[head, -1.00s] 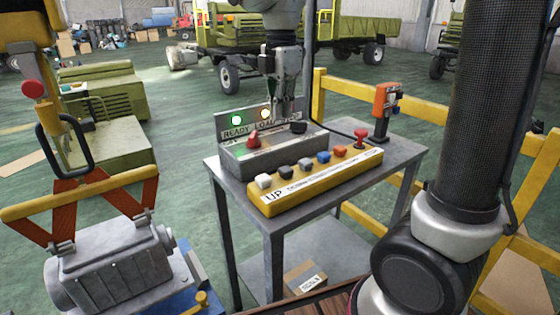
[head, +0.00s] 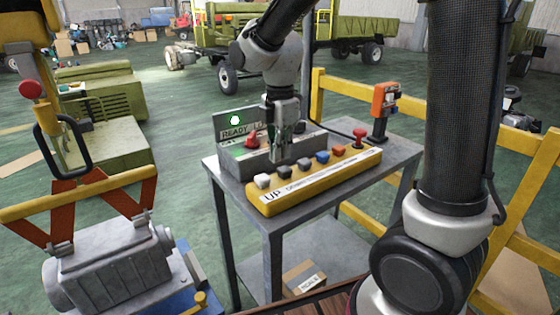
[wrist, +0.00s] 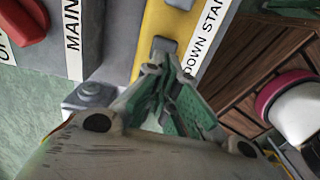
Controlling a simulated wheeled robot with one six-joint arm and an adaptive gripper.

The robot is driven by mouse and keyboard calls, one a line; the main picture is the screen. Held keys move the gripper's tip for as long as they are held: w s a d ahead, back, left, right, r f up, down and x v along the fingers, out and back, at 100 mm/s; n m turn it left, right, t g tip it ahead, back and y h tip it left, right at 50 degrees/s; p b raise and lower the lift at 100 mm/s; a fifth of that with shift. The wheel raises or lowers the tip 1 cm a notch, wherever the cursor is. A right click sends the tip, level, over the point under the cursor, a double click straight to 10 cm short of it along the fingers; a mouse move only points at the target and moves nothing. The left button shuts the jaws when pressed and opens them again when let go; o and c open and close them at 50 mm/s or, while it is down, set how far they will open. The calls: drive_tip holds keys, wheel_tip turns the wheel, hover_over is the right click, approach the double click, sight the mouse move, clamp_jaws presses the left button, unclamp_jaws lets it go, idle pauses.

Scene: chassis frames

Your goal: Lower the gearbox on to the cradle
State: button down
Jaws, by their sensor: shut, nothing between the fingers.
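The grey gearbox (head: 110,268) hangs at the lower left of the head view, under a yellow beam (head: 80,205) with orange straps. A blue stand, perhaps the cradle (head: 190,301), shows beside and below it. Whether the gearbox touches it is hidden. My gripper (head: 284,156) is shut and empty over the yellow button box (head: 335,179). In the wrist view its green-padded fingertips (wrist: 158,68) are close to a grey button (wrist: 165,45) beside a label reading DOWN. I cannot tell if they touch it.
The box has a row of buttons and a red mushroom button (head: 359,134) on a grey table (head: 225,172). Behind stands a sign with a green READY lamp (head: 235,119). An orange pendant (head: 384,102) and yellow rails (head: 318,95) are to the right.

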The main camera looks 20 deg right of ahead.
sight(280, 171)
drive_tip(key=shift+f, duration=1.5)
drive_tip(key=shift+f, duration=0.9)
drive_tip(key=shift+s+f, duration=0.3)
idle(1.4)
drive_tip(key=shift+w+r, duration=0.1)
drive_tip(key=shift+r, duration=0.15)
wheel_tip(280, 171, up, 14)
drive_tip(key=shift+w+r, duration=0.25)
drive_tip(key=shift+a, duration=0.1)
idle(0.6)
